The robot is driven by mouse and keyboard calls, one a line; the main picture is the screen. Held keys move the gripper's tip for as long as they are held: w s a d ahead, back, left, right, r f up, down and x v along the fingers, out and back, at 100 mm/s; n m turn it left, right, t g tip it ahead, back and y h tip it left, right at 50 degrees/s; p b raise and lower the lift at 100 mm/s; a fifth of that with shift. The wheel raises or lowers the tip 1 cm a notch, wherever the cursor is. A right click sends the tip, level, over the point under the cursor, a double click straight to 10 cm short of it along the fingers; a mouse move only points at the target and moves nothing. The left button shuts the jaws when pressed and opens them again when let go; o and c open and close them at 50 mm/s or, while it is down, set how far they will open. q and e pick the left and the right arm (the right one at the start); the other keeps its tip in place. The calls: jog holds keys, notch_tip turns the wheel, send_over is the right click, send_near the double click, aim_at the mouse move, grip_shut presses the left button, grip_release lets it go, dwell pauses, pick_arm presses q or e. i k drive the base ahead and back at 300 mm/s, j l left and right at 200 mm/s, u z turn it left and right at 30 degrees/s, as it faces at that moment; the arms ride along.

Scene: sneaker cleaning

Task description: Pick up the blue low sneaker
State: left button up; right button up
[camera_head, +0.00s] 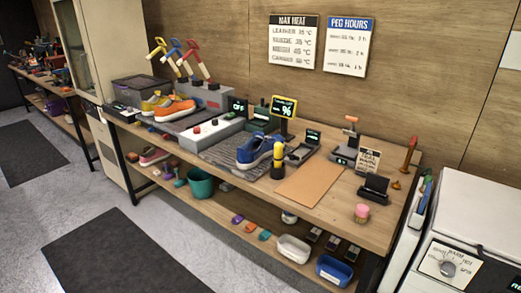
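The blue low sneaker (256,150) has a white sole. It rests upright on a grey ribbed mat (222,156) near the middle of the wooden workbench (343,228). A yellow and black upright object (278,160) stands at its right side and hides part of it. Neither of my grippers is in view.
An orange sneaker (174,111) and a yellow one (151,105) sit on the left. A grey box with knobs (210,130), a yellow-framed percent sign (284,106) and small displays stand around the blue sneaker. A bare brown board (311,185) lies right of it.

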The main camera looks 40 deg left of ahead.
aim_at(259, 148)
jog(key=u, duration=0.7)
